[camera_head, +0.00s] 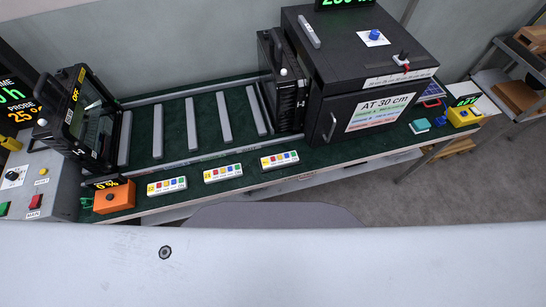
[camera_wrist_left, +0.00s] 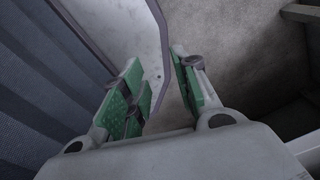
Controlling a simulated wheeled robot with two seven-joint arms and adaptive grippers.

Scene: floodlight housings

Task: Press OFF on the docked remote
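Three white remotes with rows of small coloured buttons lie along the front edge of the green bench top in the head view: a left one (camera_head: 166,186), a middle one (camera_head: 223,173) and a right one (camera_head: 279,160). Their button labels are too small to read, and I cannot tell which is docked. My left gripper (camera_wrist_left: 157,88) shows only in the left wrist view. Its green-padded fingers are apart with nothing between them, away from the remotes. My right gripper is not in view.
A floodlight housing (camera_head: 87,118) stands at the left end of the rail rack (camera_head: 190,126), another (camera_head: 284,85) beside the black cabinet (camera_head: 325,77). An orange box (camera_head: 115,198) sits left of the remotes. A control panel (camera_head: 38,182) is at far left. Free green surface surrounds the remotes.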

